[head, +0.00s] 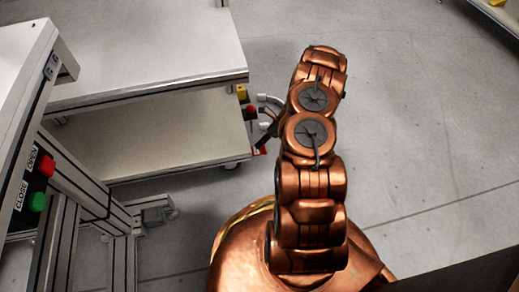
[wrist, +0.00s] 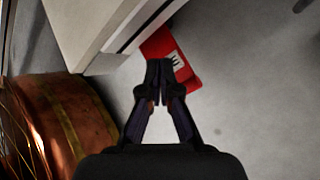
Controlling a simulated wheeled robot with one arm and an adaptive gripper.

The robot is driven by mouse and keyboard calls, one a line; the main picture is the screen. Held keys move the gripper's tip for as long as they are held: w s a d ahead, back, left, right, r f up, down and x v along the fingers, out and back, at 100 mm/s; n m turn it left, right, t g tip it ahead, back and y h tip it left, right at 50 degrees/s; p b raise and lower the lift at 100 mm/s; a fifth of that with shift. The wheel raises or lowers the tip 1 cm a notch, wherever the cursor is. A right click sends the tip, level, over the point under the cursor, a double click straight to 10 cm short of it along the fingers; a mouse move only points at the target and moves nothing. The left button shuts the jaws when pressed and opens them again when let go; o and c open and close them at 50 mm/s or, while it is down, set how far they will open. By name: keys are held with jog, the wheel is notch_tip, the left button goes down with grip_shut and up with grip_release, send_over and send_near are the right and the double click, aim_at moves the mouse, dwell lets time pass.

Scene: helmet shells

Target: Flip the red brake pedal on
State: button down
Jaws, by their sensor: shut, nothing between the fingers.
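The red brake pedal (wrist: 164,43) is in the upper middle of the wrist view, at the foot of a pale cabinet-like frame, with a white mark on it. In the head view a small bit of red (head: 260,151) shows low at the cart's right corner, just left of my arm. My gripper (wrist: 159,64) is shut and empty, its fingertips overlapping the pedal in the wrist view. I cannot tell whether they touch it. In the head view the gripper is mostly hidden beside the arm, near the cart's corner.
A two-level cart (head: 150,140) with white shelves stands left of my arm. A frame with a red OPEN button (head: 46,165) and a green CLOSE button (head: 37,202) is at the far left. Grey floor (head: 430,120) to the right is clear.

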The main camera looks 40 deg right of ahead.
aim_at(260, 149)
jog(key=shift+f, duration=0.1)
jog(key=shift+f+p, duration=0.3)
jog(key=shift+d+f, duration=0.1)
jog(key=shift+f, duration=1.5)
dwell(2.1)
jog(key=shift+r, duration=0.2)
jog(key=shift+r+p, duration=1.45)
jog(key=shift+r, duration=0.4)
jog(key=shift+a+r+p, duration=0.2)
jog(key=shift+r+p, duration=1.75)
jog(key=shift+r, duration=0.6)
jog(key=shift+f, duration=0.1)
